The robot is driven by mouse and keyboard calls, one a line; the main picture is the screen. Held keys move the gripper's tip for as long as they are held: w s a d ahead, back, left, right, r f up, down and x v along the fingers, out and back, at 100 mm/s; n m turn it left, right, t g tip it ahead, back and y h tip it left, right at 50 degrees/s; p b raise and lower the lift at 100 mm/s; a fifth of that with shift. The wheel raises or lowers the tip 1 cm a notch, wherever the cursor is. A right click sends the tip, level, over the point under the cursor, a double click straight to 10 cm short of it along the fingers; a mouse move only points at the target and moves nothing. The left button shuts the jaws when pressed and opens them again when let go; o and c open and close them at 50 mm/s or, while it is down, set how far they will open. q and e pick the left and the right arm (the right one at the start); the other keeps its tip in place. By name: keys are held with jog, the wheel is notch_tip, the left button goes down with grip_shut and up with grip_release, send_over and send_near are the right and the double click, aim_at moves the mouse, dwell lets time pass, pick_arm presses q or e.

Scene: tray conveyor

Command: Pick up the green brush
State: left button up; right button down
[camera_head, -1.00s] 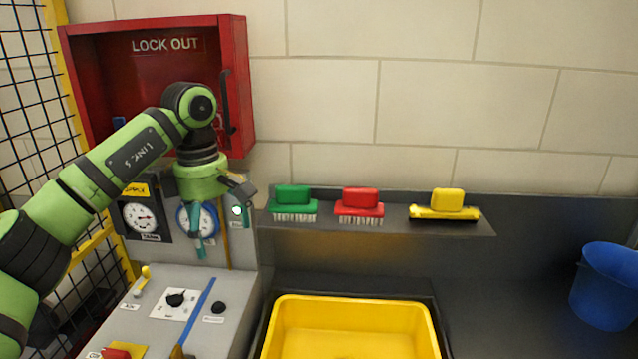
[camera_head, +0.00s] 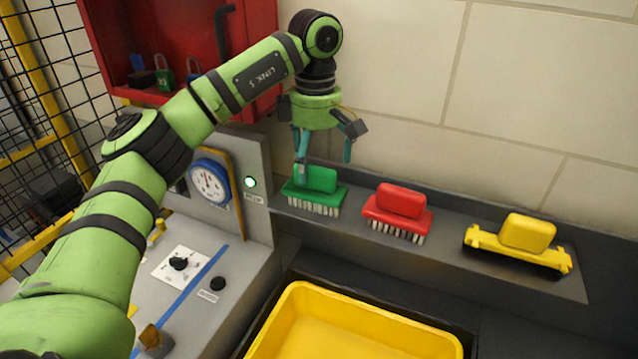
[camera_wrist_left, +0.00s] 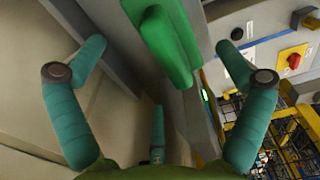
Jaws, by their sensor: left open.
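The green brush (camera_head: 318,188) sits bristles down at the left end of a grey ledge, in the head view. My left gripper (camera_head: 324,165) is open just above and behind it, fingers pointing down, with one finger in front of the brush's left part. In the left wrist view the green brush (camera_wrist_left: 165,40) shows at the top centre, between the spread teal fingers of the left gripper (camera_wrist_left: 160,110). The fingers are not closed on it. Whether any finger touches it I cannot tell. My right gripper is in neither view.
A red brush (camera_head: 398,208) and a yellow brush (camera_head: 522,240) stand further right on the ledge (camera_head: 455,240). A yellow tray (camera_head: 300,300) lies below. A red lockout box (camera_head: 180,60) and a gauge panel (camera_head: 255,170) are at left. The tiled wall rises close behind the ledge.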

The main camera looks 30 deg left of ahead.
aim_at(317, 178)
pick_arm(q)
jog(key=shift+s+f+p, duration=0.15)
jog(key=shift+f+p, duration=0.35)
jog(key=shift+s+f+p, duration=0.15)
jog(key=shift+f+p, duration=0.3)
jog(key=shift+f, duration=0.05)
jog(key=f, duration=0.3)
jog(key=shift+w+d+p, duration=0.15)
jog(key=shift+w+p, duration=0.1)
jog(key=shift+p, duration=0.1)
jog(key=c, duration=1.2)
jog(key=shift+r, duration=0.2)
notch_tip(317, 178, up, 4)
jog(key=shift+w+b, duration=0.1)
jog(key=shift+b, duration=1.15)
notch_tip(317, 178, up, 5)
jog(key=shift+f, duration=0.1)
jog(key=shift+r, duration=0.5)
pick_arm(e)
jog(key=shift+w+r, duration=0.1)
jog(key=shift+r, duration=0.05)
pick_arm(q)
jog(key=shift+o, duration=0.9)
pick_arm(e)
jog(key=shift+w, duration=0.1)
